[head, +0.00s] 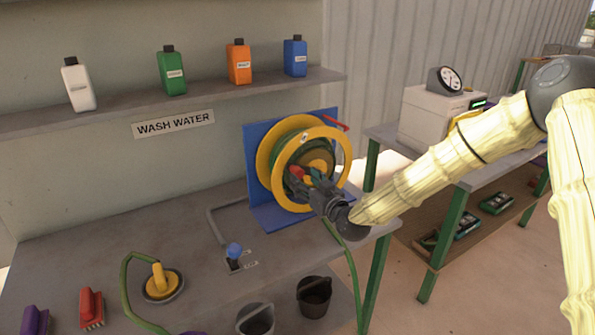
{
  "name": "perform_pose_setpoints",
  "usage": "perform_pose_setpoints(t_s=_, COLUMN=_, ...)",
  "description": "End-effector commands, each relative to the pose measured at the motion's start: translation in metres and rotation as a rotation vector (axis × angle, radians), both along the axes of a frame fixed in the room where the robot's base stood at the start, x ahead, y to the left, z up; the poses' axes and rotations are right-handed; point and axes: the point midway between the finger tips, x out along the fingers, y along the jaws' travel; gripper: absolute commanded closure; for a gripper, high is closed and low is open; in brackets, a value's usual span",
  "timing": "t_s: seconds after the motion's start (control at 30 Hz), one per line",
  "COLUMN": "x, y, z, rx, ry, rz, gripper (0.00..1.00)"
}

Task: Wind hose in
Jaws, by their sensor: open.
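The hose reel (266,165), with yellow rims, stands on a blue bracket (256,195) on the bench against the wall. Some green hose shows on it, behind the front rim. A length of green hose (352,275) hangs down over the bench's right front edge. My gripper (305,176) is open at the front of the reel, close to a red part near the hub that looks like a crank knob (297,172). I cannot tell whether the fingers touch it. My gripper and wrist hide the lower right of the reel.
A blue-handled valve (234,252) and a round yellow-handled item (160,283) sit on the bench (190,240). Brushes (91,308) lie at the front left. Two buckets (314,295) are at the front. Several bottles (239,63) stand on the shelf. A side table with a scale (435,110) is at right.

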Motion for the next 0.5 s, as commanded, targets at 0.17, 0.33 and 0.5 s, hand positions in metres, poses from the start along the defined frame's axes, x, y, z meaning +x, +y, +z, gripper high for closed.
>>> perform_pose_setpoints(t_s=0.17, x=0.024, y=0.012, z=0.001, rx=0.001, ry=0.0, rz=-0.001, gripper=0.45)
perform_pose_setpoints(t_s=0.33, x=0.038, y=0.019, z=0.0, rx=0.0, ry=0.002, rz=0.0, gripper=0.45)
perform_pose_setpoints(t_s=0.5, x=0.045, y=0.022, z=0.0, rx=0.001, ry=0.0, rz=-0.001, gripper=0.45)
